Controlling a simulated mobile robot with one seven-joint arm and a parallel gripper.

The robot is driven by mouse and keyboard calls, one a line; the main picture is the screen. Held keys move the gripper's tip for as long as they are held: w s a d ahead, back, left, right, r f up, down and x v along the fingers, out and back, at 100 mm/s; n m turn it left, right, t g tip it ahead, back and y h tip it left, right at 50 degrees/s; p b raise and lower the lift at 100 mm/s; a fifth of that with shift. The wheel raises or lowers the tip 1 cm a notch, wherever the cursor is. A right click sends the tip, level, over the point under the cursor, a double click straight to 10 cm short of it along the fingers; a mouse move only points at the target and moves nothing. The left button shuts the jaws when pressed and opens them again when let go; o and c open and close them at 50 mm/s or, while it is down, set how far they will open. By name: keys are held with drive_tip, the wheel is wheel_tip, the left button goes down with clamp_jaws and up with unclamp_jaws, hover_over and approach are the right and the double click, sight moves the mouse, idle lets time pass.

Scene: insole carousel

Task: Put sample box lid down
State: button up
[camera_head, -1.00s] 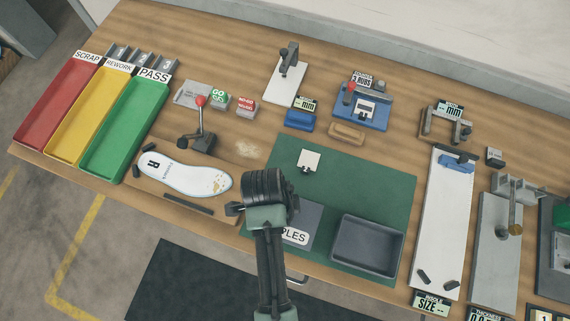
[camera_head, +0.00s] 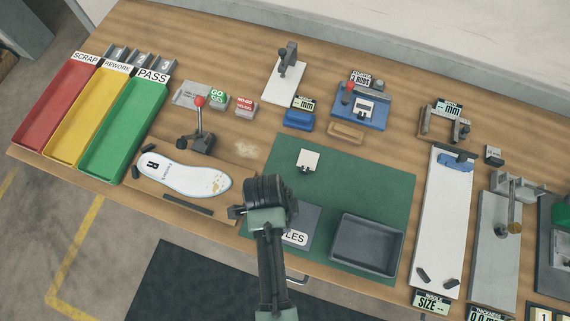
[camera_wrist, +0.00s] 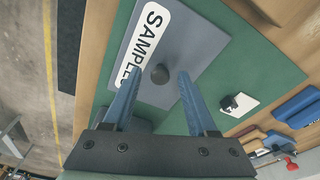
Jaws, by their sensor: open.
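The sample box lid (camera_head: 301,231) is a flat grey panel with a white SAMPLES label and a dark round knob. It lies on the green mat, beside the open dark grey box (camera_head: 368,245). In the wrist view the lid (camera_wrist: 188,35) fills the middle, with its knob (camera_wrist: 160,75) standing free. My gripper (camera_wrist: 159,73) is open, its two blue fingers pointing at the lid. The knob shows between the fingertips, with gaps on both sides. In the head view my arm hides the knob and part of the lid.
A white insole (camera_head: 183,178) lies to the left, with red, yellow and green trays (camera_head: 125,130) beyond. A long white gauge board (camera_head: 442,225) stands right of the box.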

drive_tip(key=shift+r, duration=0.1)
wheel_tip(320, 180, up, 12)
drive_tip(key=a, duration=0.2)
drive_tip(key=w+r+n+t+y, duration=0.1)
drive_tip(key=w+r+n+t, duration=0.55)
drive_tip(key=w+r, duration=0.8)
drive_tip(key=w+r+n+t, duration=0.1)
drive_tip(key=w+r+t, duration=0.25)
drive_tip(key=r, duration=0.45)
drive_tip(key=w+r+n+t, duration=0.1)
drive_tip(key=w+r+t, duration=0.25)
drive_tip(key=r, duration=0.35)
wheel_tip(320, 180, up, 17)
drive_tip(key=s+d+n+t, duration=0.1)
drive_tip(key=s+n+t, duration=0.1)
drive_tip(key=n+t, duration=0.35)
drive_tip(key=s+r+n+t, duration=0.1)
drive_tip(key=s+r+t, duration=0.3)
drive_tip(key=r, duration=0.4)
drive_tip(key=s+d+r+n+t, duration=0.1)
drive_tip(key=s+r+t, duration=0.3)
drive_tip(key=r, duration=0.5)
drive_tip(key=shift+s+d+n+y, duration=0.2)
drive_tip(key=shift+s+n+y, duration=0.25)
drive_tip(key=shift+s, duration=0.5)
drive_tip(key=shift+r, duration=0.1)
